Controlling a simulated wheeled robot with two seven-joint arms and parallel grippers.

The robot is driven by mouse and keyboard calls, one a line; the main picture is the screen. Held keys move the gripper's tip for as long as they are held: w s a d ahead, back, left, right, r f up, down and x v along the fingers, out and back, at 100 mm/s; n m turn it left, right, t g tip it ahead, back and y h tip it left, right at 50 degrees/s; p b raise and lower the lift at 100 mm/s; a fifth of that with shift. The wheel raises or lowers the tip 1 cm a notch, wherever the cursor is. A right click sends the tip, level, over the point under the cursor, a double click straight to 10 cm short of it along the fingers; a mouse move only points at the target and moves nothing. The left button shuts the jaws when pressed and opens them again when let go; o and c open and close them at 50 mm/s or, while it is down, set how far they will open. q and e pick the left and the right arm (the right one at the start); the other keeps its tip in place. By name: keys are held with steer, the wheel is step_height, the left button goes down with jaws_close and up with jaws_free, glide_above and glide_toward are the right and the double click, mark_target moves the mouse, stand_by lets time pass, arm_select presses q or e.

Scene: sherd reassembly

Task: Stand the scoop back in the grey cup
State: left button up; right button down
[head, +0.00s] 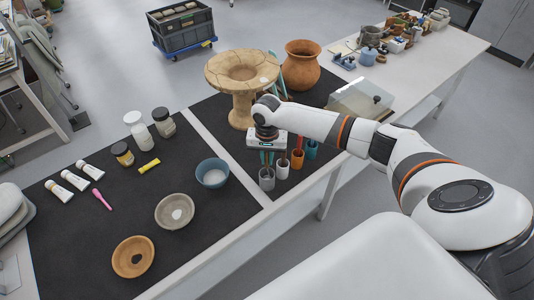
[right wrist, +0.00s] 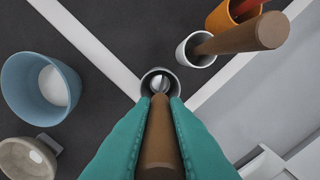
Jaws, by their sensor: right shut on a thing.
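My right gripper (head: 266,154) is shut on the brown wooden handle of the scoop (right wrist: 160,140), with a teal finger on each side. The gripper is above the grey cup (head: 267,180), near the front edge of the dark mat. In the right wrist view the scoop's metal end shows within the round mouth of the grey cup (right wrist: 146,84). The scoop points down into or just over the cup; I cannot tell how deep it sits or whether it touches the bottom. My left gripper is not in view.
A white cup (head: 282,170) with a wooden-handled tool stands close beside the grey cup, then an orange cup (head: 297,160) and a blue cup (head: 311,150). A blue bowl (head: 212,173) is to the left. A stone-coloured pedestal dish (head: 240,72) stands behind.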

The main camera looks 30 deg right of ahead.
steer(key=shift+f, duration=0.25)
steer(key=c, duration=1.3)
jaws_free()
steer(key=shift+c, duration=0.2)
steer(key=shift+r, duration=0.1)
step_height(320, 180, up, 12)
steer(key=shift+f+b, duration=0.1)
steer(key=shift+b, duration=0.55)
